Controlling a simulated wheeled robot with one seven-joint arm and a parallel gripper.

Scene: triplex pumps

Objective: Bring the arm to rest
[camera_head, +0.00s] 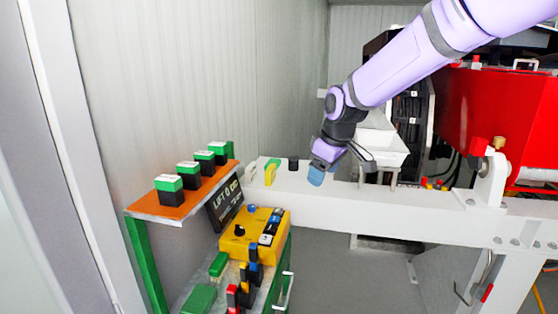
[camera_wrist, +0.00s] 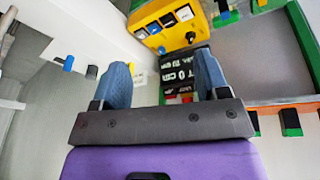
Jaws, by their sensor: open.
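My gripper (camera_head: 318,176) hangs at the end of my purple arm, in the middle of the head view, in front of or over the white beam. In the wrist view my gripper (camera_wrist: 160,85) shows two blue fingers spread apart, with nothing between them. Past the fingers, the wrist view shows a black sign with white lettering (camera_wrist: 182,70) and the yellow control box (camera_wrist: 168,24). The fingertips appear apart from both.
An orange shelf (camera_head: 150,212) at left bears several green-and-black blocks. Below it are a yellow control box (camera_head: 228,243) and levers. A white beam (camera_head: 420,205) runs right, with a red machine (camera_head: 500,110) behind. Grey floor (camera_head: 340,285) lies open below the beam.

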